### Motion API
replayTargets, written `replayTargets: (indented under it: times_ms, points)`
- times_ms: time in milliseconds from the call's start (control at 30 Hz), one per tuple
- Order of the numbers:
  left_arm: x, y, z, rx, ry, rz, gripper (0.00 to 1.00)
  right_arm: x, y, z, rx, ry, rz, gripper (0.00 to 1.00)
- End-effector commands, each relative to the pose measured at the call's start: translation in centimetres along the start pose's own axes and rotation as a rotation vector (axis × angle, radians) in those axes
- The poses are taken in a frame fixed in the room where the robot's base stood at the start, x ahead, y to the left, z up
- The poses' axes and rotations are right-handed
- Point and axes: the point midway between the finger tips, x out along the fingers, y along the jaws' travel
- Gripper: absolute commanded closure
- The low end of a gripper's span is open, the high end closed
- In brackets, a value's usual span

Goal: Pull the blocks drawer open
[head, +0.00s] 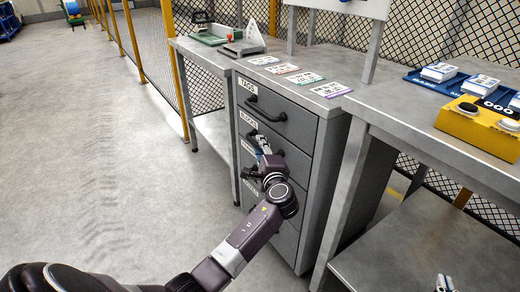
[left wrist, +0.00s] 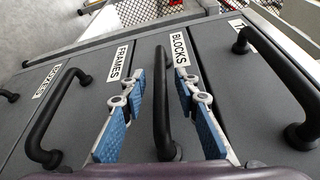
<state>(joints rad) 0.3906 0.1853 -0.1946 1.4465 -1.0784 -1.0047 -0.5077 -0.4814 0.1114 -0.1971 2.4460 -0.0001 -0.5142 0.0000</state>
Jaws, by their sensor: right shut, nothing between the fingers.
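The blocks drawer (head: 245,122) is the second from the top in a grey cabinet, its front flush with its neighbours. Its dark bar handle (left wrist: 162,105) runs down the middle of the left wrist view, under the BLOCKS label (left wrist: 179,48). My left gripper (head: 262,143) is at this drawer in the head view, partly covering the handle. In the left wrist view its blue-padded fingers (left wrist: 163,88) are open, one on each side of the handle, with gaps showing. My right gripper (head: 445,284) is shut and empty at the bottom edge, away from the cabinet.
The tags drawer (head: 280,113) is above and the frames drawer (left wrist: 115,62) below, each with a similar handle. Coloured cards (head: 302,78) lie on the cabinet top. A grey workbench (head: 430,135) stands to the right. The floor (head: 90,150) at left is clear.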

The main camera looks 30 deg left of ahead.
Motion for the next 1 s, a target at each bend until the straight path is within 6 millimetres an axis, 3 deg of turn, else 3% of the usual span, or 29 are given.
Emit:
replayTargets:
  times_ms: [233,500,1000]
  points:
    - [0.06,-0.02,0.00,0.000,0.000,0.000,0.71,0.01,-0.02,-0.10,0.000,0.004,0.000,1.00]
    - [0.03,0.00,-0.02,0.000,0.001,0.000,1.00,0.01,0.00,-0.06,0.000,0.003,0.000,1.00]
    - [0.24,0.06,0.22,0.000,0.001,0.001,1.00,-0.01,0.02,0.01,0.001,-0.004,0.001,1.00]
